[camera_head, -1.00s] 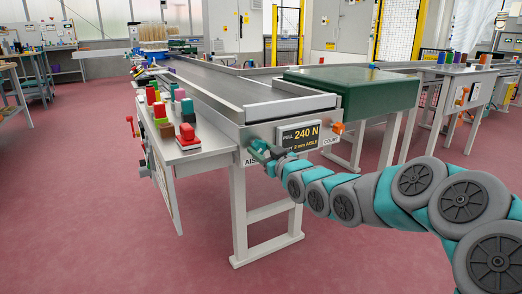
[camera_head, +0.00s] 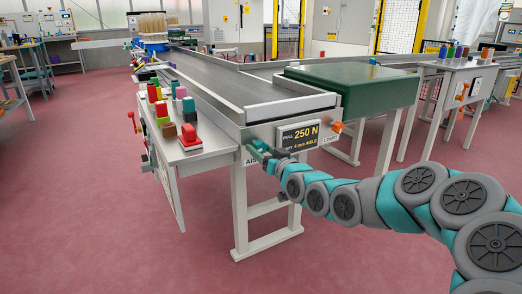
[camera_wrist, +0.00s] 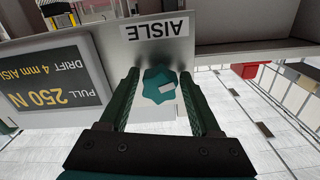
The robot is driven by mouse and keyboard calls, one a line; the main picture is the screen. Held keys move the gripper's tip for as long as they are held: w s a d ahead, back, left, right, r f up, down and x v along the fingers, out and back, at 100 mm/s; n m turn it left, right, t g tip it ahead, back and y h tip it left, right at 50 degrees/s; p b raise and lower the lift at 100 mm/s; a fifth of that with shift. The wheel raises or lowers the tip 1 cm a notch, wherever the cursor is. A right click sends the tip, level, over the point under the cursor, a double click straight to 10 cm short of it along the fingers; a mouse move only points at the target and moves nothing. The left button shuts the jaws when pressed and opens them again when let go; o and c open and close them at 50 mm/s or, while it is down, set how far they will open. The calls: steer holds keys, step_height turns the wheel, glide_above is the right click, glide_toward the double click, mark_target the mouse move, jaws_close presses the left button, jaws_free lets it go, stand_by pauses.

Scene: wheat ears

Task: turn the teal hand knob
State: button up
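The teal hand knob (camera_wrist: 160,86) is a lobed knob with a pale mark, on the grey end panel below the AISLE label in the wrist view. In the head view a small teal part, seemingly the knob (camera_head: 257,145), shows at the bench corner. My gripper (camera_wrist: 160,78) is open, with one dark finger on each side of the knob. A narrow gap shows on both sides, and I cannot tell how deep the fingers reach along it. In the head view my gripper (camera_head: 268,158) is at the end panel, small and partly merged with the knob.
A display (camera_head: 299,136) beside the knob reads PULL 250 N and 4 mm AISLE. An orange knob (camera_head: 337,127) sits at the panel's right end. A side shelf with coloured blocks (camera_head: 188,132) is left of my gripper. Red floor in front is clear.

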steer(key=shift+o, duration=1)
steer(key=shift+s+d, duration=0.1)
steer(key=v, duration=0.7)
steer(key=shift+s+d, duration=0.15)
steer(key=shift+s, duration=0.15)
